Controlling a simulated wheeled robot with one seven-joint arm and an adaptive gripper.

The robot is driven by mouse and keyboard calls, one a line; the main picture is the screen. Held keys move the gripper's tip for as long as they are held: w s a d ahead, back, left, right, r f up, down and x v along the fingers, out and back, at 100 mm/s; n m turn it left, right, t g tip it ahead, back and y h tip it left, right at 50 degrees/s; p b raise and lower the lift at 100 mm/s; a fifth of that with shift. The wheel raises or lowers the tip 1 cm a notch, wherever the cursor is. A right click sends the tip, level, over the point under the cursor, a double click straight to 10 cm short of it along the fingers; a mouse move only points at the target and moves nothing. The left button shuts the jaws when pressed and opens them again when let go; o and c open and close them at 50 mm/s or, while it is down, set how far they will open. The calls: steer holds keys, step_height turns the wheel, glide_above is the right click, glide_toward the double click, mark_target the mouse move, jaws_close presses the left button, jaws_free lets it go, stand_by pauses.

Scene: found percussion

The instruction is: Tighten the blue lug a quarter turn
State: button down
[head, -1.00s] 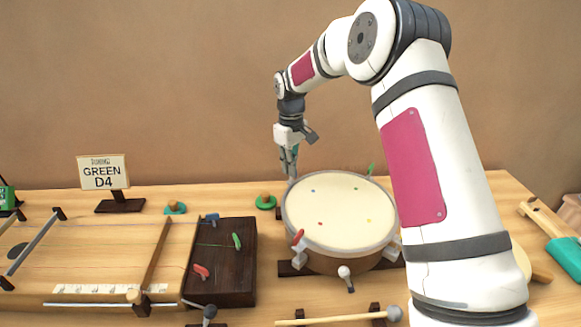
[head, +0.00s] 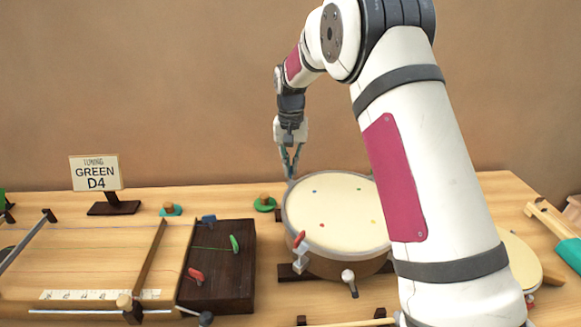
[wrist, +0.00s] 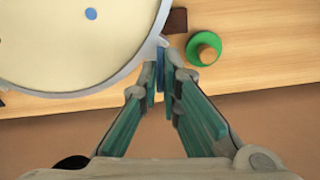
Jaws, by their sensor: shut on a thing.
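The drum (head: 335,215) stands on the table with a cream skin and small coloured dots. My gripper (head: 290,176) points down at its far left rim. The wrist view shows the fingertips (wrist: 164,78) closed on the blue lug (wrist: 160,73), just outside the rim and near the blue dot (wrist: 91,14). The fingers hide most of the lug, and I cannot make it out in the head view.
A green disc with a wooden knob (head: 264,203) lies close left of the gripper. A dark box with coloured pegs (head: 220,280) and a stringed board (head: 80,255) are at left. A "GREEN D4" sign (head: 95,173) stands behind. My arm covers the drum's right side.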

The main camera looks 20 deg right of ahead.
steer(key=m, duration=0.5)
steer(key=shift+r, duration=0.1)
steer(key=shift+w+m, duration=0.1)
steer(key=shift+m, duration=0.3)
steer(key=c, duration=1.8)
jaws_free()
step_height(320, 180, up, 12)
steer(key=shift+f, duration=0.1)
